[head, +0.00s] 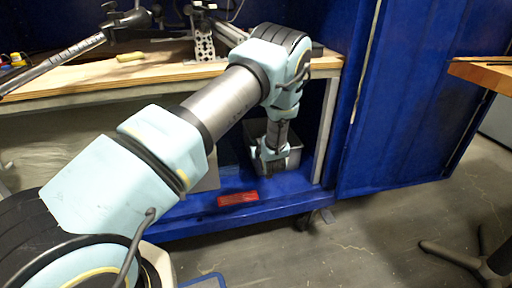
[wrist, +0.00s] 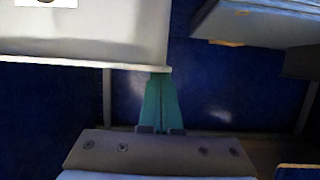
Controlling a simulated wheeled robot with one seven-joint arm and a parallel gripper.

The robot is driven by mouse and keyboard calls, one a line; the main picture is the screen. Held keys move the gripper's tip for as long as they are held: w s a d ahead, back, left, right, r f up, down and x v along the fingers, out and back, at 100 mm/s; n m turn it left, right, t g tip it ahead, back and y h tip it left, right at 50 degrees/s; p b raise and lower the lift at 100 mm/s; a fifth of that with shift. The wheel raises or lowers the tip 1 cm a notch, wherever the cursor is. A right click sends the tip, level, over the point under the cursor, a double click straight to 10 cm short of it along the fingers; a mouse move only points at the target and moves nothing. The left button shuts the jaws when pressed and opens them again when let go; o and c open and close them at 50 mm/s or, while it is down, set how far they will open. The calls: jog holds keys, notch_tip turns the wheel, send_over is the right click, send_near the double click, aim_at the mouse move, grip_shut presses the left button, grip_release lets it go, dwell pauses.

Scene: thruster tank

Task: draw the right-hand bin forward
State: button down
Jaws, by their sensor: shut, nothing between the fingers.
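The right-hand bin (head: 294,158) is a grey metal box under the bench, on the blue cabinet floor. My arm's end hangs in front of it and hides part of it. My gripper (head: 275,170) points down at the bin's front in the head view; its fingertips are hard to make out there. In the wrist view, my gripper (wrist: 159,76) has its teal fingers together and empty, tips at the lower edge of a pale grey box (wrist: 85,40). I cannot tell whether they touch. Another grey box (wrist: 265,25) shows at top right.
A wooden bench top (head: 110,75) lies above the bins. The bench's right post (head: 327,130) stands close beside the right-hand bin. A red piece (head: 238,198) is on the blue ledge in front. A blue cabinet door (head: 400,110) stands at right.

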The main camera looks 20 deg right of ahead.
jog(key=shift+s+a+f, duration=0.1)
jog(key=shift+s+f, duration=0.1)
jog(key=shift+f, duration=0.1)
jog(key=s+a+p, duration=0.1)
jog(key=s+p, duration=0.3)
jog(key=s, duration=0.9)
jog(key=shift+s+a+f, duration=0.2)
jog(key=shift+s+a, duration=0.1)
jog(key=shift+a, duration=0.05)
jog(key=shift+w+r+p, duration=0.2)
jog(key=shift+r+p, duration=0.4)
jog(key=shift+r, duration=0.15)
